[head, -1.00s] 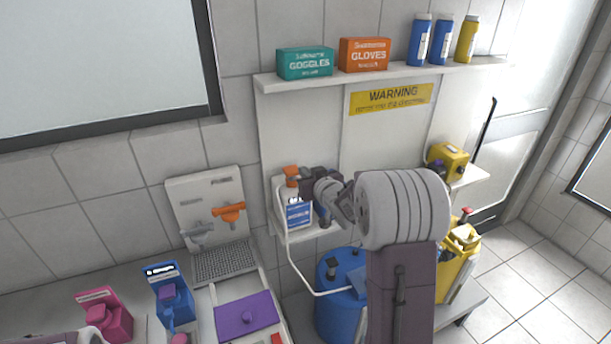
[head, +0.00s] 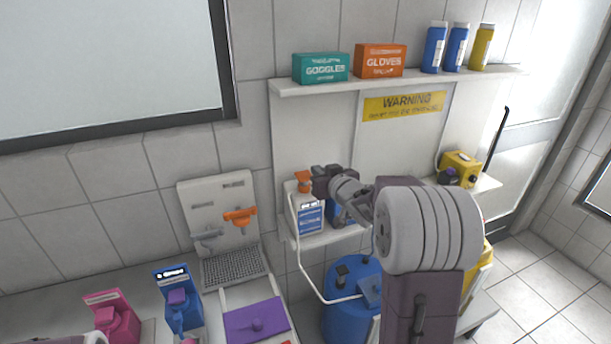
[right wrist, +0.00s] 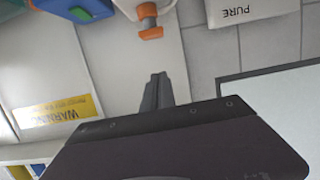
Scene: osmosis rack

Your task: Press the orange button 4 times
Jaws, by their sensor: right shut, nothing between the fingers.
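The orange button (head: 303,184) tops a white dispenser with a blue-and-white label (head: 311,222) on the small wall shelf. In the right wrist view the orange button (right wrist: 151,31) shows at the top, in front of the white body. My right gripper (head: 318,178) is shut and empty, just right of the button in the head view. In the right wrist view my shut fingertips (right wrist: 159,76) point toward the button with a gap between them in the picture. I cannot tell the exact distance or any contact. My left gripper is not visible.
Another orange tap (head: 240,217) sits on a white panel to the left. Pink (head: 118,322) and blue (head: 178,302) dispensers stand on the counter near a purple lid (head: 256,318). A blue drum (head: 346,312) is below the shelf. The upper shelf (head: 390,79) holds boxes and bottles.

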